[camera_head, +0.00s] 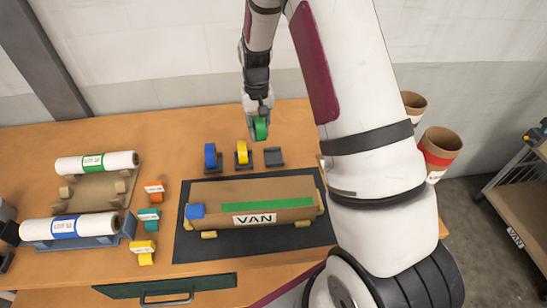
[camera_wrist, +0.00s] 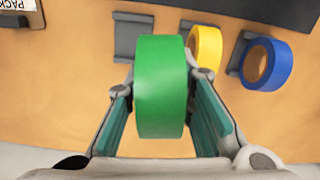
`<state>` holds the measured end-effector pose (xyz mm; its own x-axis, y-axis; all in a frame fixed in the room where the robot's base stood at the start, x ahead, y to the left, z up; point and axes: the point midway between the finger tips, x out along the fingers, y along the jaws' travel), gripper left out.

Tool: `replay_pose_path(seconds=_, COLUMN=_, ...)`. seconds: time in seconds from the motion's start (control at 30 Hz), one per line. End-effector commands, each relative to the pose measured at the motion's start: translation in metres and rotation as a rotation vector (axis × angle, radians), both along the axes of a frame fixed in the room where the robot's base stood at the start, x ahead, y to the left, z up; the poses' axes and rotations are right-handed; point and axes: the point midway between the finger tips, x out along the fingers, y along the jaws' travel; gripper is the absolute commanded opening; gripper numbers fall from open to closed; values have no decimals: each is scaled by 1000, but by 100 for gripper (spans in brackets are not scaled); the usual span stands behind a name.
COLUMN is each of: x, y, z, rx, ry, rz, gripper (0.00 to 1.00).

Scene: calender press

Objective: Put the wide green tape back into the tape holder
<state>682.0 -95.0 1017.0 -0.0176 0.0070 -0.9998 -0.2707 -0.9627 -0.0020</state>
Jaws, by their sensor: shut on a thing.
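The wide green tape (camera_head: 261,128) is a thick green roll held between the fingers of my gripper (camera_head: 259,117). In the wrist view the green tape (camera_wrist: 161,87) stands on edge between the two teal-lined fingers, hiding part of what lies behind it. A grey tape holder (camera_head: 274,157) is empty, at the right end of a row of holders. It also shows in the wrist view (camera_wrist: 131,38), left of the yellow tape and partly beyond the green roll. The held tape is above the table, apart from this empty holder.
A blue tape (camera_head: 210,156) and a yellow tape (camera_head: 242,152) stand in the neighbouring holders. A brown box labelled VAN (camera_head: 295,190) lies on a dark mat in front. White rolls (camera_head: 97,162) lie on stands at left. Table behind the holders is clear.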

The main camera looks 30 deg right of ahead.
Motion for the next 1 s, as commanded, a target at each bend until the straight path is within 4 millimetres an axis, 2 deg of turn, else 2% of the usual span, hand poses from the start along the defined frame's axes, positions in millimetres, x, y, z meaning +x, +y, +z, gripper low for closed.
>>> replay_pose_path(seconds=0.1, x=-10, y=-23, z=3, rx=-4, ry=-8, rz=-71, gripper=0)
replay_pose_path(seconds=0.23, x=-15, y=-37, z=2, rx=-3, ry=-15, rz=-113, gripper=0)
replay_pose_path(seconds=0.3, x=-17, y=-39, z=-5, rx=-5, ry=-15, rz=-122, gripper=0)
replay_pose_path(seconds=0.5, x=-17, y=-40, z=-38, rx=-5, ry=-15, rz=-123, gripper=0)
replay_pose_path(seconds=1.0, x=-16, y=-40, z=-93, rx=-4, ry=-18, rz=-122, gripper=0)
